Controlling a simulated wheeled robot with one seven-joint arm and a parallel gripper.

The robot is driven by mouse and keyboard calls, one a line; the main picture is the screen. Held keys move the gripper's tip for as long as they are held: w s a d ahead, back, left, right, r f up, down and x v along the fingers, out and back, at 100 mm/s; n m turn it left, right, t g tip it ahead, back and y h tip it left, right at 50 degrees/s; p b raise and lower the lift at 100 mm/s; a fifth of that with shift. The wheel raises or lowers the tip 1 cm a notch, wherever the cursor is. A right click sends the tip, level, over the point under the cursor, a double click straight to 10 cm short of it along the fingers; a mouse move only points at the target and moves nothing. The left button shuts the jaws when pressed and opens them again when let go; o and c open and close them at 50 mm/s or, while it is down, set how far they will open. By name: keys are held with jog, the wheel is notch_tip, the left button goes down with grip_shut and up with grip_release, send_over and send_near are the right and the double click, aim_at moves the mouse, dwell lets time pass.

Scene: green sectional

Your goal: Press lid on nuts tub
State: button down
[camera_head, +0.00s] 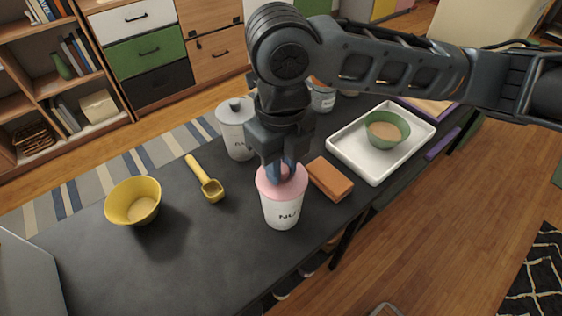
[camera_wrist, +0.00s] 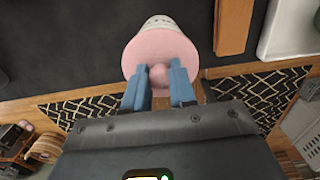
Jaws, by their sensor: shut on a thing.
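The nuts tub (camera_head: 282,211) is white with dark "NU" lettering in view and stands upright on the dark counter near its front edge. The pink lid (camera_head: 297,183) lies over the tub's top. In the wrist view the pink lid (camera_wrist: 150,48) has a round knob (camera_wrist: 159,75), with a bit of the white tub (camera_wrist: 160,21) showing beyond it. My gripper (camera_head: 281,176) points down from above, its blue fingers shut on the lid's knob. The wrist view shows the fingertips (camera_wrist: 159,76) on either side of the knob. Whether the lid is fully seated cannot be told.
A brown-orange block (camera_head: 330,179) lies close right of the tub. A white tray (camera_head: 358,160) with a green bowl (camera_head: 385,138) is farther right. A yellow scoop (camera_head: 207,183), a yellow bowl (camera_head: 133,201) and a white lidded canister (camera_head: 235,133) stand left and behind.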

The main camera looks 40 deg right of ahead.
jog(key=shift+c, duration=1.8)
grip_release()
jog(key=shift+r, duration=0.1)
jog(key=shift+r+p, duration=2.55)
jog(key=shift+r, duration=0.9)
